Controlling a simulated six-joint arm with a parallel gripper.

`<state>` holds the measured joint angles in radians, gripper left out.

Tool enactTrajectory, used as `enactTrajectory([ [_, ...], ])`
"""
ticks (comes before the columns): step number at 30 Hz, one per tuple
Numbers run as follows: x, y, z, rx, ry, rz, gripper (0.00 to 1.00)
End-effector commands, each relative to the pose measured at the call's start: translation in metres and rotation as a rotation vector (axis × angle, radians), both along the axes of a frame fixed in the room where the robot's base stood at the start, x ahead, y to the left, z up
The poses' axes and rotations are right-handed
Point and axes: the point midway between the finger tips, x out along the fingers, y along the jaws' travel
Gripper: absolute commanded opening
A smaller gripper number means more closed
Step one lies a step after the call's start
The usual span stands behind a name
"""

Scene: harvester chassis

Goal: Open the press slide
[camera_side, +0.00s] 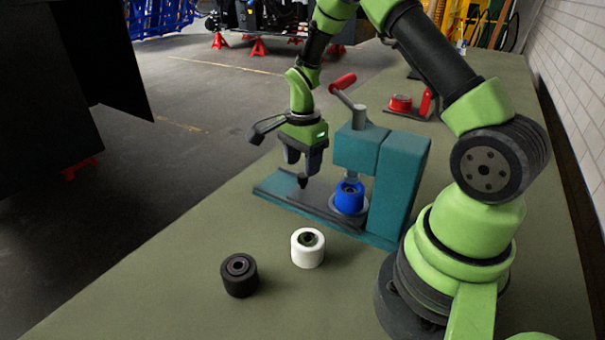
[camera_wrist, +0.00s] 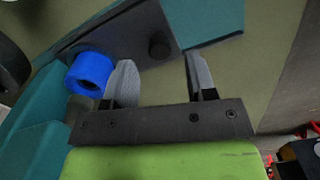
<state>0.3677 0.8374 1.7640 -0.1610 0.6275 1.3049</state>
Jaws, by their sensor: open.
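The teal press (camera_side: 405,175) stands on the green table, with a red-tipped lever (camera_side: 342,82) on top. Its dark slide (camera_side: 318,200) lies along the teal base. A blue roller (camera_side: 349,197) sits on the slide under the press head; it also shows at the left in the wrist view (camera_wrist: 90,72). A dark round knob (camera_wrist: 160,46) stands on the slide, apart from the roller. My gripper (camera_side: 303,162) is above the slide's outer end. In the wrist view its fingers (camera_wrist: 160,75) are spread and empty, and the knob appears beyond the gap between them.
A white roller (camera_side: 308,248) and a black roller (camera_side: 239,276) stand on the table (camera_side: 150,310) in front of the press. A red device (camera_side: 401,103) stands behind it. The table's left edge runs close by the press base. The front of the table is otherwise clear.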

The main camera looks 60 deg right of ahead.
Motion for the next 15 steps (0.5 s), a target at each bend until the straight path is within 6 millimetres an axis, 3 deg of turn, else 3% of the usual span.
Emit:
enactTrajectory([
  [6,0.000,0.000,-0.030,0.001,0.002,0.000,0.51],
  [15,0.000,0.000,-0.037,0.000,-0.001,0.001,0.51],
])
